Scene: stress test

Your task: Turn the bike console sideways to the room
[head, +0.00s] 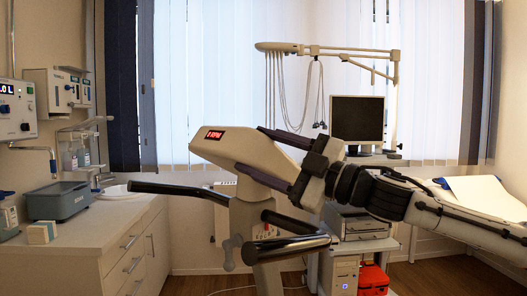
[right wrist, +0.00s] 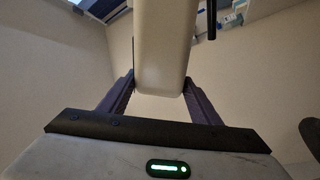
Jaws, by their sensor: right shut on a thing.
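The bike console (head: 240,150) is a cream-coloured head with a small red-lit display, on top of the bike's post in the middle of the head view. Black handlebars (head: 178,189) stick out below it to the left and right. My right gripper (head: 262,156) comes in from the right, with one dark finger on either side of the console. It is shut on the console. In the right wrist view the console (right wrist: 163,45) sits between both fingers of the right gripper (right wrist: 160,88). My left gripper is not in view.
A white cabinet (head: 120,235) with a grey box (head: 58,201) and bottles stands at the left. Blinds cover the window.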

